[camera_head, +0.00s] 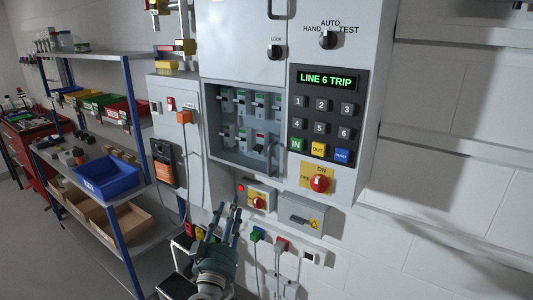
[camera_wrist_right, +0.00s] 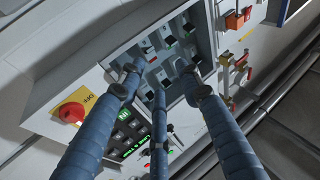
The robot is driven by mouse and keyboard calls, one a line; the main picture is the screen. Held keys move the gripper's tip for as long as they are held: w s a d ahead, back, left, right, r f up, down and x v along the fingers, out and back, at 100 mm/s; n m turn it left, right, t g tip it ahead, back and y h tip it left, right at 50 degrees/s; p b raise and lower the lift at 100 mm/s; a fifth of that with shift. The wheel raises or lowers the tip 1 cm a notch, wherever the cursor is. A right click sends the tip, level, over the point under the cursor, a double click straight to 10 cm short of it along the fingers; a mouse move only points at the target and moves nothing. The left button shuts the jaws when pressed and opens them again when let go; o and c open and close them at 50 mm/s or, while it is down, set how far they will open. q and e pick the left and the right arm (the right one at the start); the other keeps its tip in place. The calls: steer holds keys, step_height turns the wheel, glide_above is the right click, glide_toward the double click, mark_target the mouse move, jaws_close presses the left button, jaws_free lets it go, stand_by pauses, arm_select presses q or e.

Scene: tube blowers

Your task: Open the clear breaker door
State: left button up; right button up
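The clear breaker door (camera_head: 240,150) covers a recessed box of grey breakers in the light grey cabinet and appears closed. Its grey bar handle (camera_head: 272,158) stands upright at the lower right of the door. My right gripper (camera_head: 230,207) is below the breaker box, its blue fingers pointing up. It touches nothing that I can see. In the right wrist view, the fingers of the gripper (camera_wrist_right: 158,80) are spread apart with nothing between them, and breakers (camera_wrist_right: 168,40) show beyond the tips. My left gripper is not in view.
A keypad panel (camera_head: 323,128) reading "LINE 6 TRIP" is right of the door. A red rotary switch (camera_head: 319,184) and a grey flap box (camera_head: 301,213) sit lower down. Shelves with a blue bin (camera_head: 104,177) stand at left. Cables hang below the cabinet.

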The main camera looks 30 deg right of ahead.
steer(key=s+d+r+m+g+h+p, duration=0.1)
steer(key=s+d+r+m+g, duration=0.15)
steer(key=r, duration=0.25)
steer(key=s+d+r+m+g, duration=0.2)
steer(key=r+g, duration=0.1)
steer(key=r, duration=0.3)
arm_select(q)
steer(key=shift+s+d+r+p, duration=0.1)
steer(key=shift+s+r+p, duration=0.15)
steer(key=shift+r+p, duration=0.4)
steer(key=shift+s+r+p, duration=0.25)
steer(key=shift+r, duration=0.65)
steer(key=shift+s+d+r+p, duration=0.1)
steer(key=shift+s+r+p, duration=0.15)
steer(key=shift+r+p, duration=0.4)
arm_select(e)
steer(key=x, duration=1.1)
steer(key=shift+f, duration=0.25)
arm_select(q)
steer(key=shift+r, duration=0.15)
arm_select(e)
steer(key=shift+s+g, duration=0.1)
steer(key=shift+g, duration=0.15)
jaws_close()
